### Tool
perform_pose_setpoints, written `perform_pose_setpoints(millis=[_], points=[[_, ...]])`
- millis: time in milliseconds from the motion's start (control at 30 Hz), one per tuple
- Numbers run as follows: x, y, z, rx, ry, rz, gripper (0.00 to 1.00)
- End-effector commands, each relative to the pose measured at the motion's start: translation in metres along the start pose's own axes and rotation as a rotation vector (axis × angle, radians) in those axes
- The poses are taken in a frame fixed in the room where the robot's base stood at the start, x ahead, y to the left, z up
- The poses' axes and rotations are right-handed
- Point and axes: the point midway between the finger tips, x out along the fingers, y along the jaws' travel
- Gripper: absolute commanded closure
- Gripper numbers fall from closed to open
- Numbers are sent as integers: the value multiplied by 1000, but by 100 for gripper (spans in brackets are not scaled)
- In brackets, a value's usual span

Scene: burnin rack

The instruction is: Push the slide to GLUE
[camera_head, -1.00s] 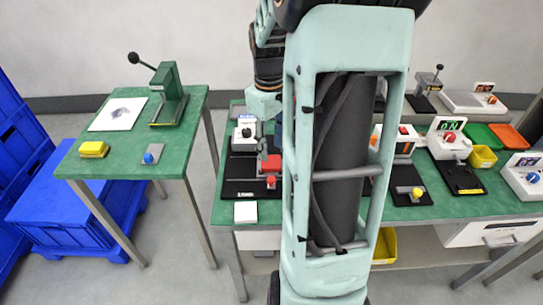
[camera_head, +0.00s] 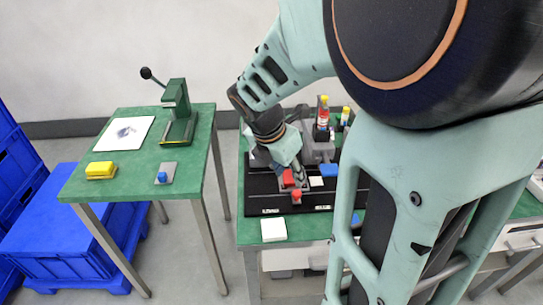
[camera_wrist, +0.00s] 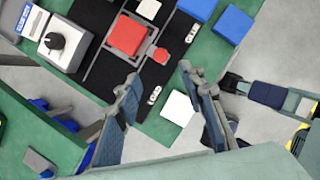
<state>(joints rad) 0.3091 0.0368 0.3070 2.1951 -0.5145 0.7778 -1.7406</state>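A red block with a small red round knob, which looks like the slide (camera_head: 289,178), sits on a black board (camera_head: 262,200). In the wrist view the red slide (camera_wrist: 128,36) is near the top, with its knob (camera_wrist: 160,55) at its lower right. No contact shows. In the head view my wrist partly covers the board, and the fingertips are hard to make out.
A white pad (camera_head: 273,229) lies on the green table by the board's front edge. A white box with a black knob (camera_wrist: 57,42) and blue blocks (camera_wrist: 232,23) are near the slide. A separate green table (camera_head: 140,190) with a lever press (camera_head: 178,115) stands left.

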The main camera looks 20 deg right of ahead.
Motion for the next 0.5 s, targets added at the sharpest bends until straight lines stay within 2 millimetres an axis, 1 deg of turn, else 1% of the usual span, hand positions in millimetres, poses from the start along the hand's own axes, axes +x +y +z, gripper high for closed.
perform_pose_setpoints(millis=[300,400,500], points=[[61,-2,-2,4,5,-5,63],[78,-2,-2,6,5,-5,63],[90,-2,-2,5,4,-4,63]])
